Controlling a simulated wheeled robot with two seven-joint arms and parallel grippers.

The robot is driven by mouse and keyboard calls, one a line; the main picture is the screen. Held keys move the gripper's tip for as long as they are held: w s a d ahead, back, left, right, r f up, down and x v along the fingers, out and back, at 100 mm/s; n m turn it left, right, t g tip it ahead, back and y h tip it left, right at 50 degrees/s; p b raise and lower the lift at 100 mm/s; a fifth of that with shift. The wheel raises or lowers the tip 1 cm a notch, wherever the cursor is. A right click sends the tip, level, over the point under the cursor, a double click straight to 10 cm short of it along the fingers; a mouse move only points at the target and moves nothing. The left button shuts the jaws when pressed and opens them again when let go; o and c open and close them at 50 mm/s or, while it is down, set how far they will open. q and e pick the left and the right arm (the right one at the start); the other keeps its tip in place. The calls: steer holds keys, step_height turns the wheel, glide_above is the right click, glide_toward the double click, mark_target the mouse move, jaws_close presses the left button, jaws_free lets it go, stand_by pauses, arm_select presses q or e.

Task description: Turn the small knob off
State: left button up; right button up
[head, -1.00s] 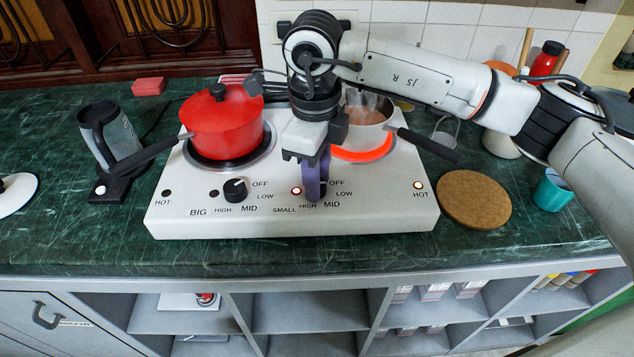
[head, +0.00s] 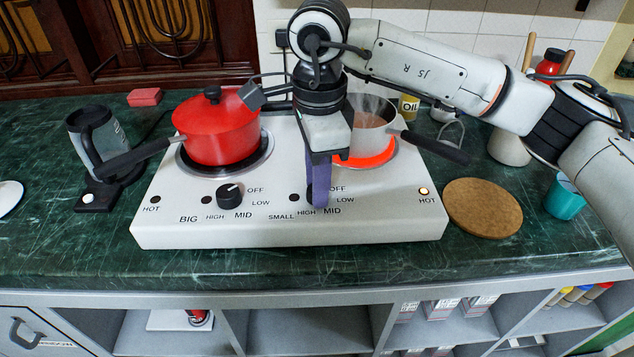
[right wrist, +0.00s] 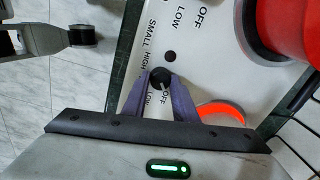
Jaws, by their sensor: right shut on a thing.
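The white two-burner stove (head: 285,235) stands on the counter. My right gripper (head: 318,203) points down at the small knob, its purple fingers largely hiding the knob in the head view. In the right wrist view the fingers (right wrist: 165,95) are closed on both sides of the black small knob (right wrist: 160,76). The knob's exact setting is hard to read between the fingers. The indicator light (head: 294,198) left of the small knob is dark. The right burner (head: 370,158) still glows orange under a steaming pan (head: 370,118). My left gripper is not seen.
The big knob (head: 229,195) is left of the small one. A red pot (head: 215,130) sits on the left burner. The right hot light (head: 424,191) is lit. A cork mat (head: 482,208) and teal cup (head: 565,198) are at right, a kettle (head: 100,145) at left.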

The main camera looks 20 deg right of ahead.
steer(key=shift+r, duration=0.1)
stand_by(0.3)
steer(key=o, duration=1)
steer(key=shift+o, duration=0.2)
step_height(320, 180, up, 10)
steer(key=shift+s+r, duration=0.15)
steer(key=shift+s, duration=0.1)
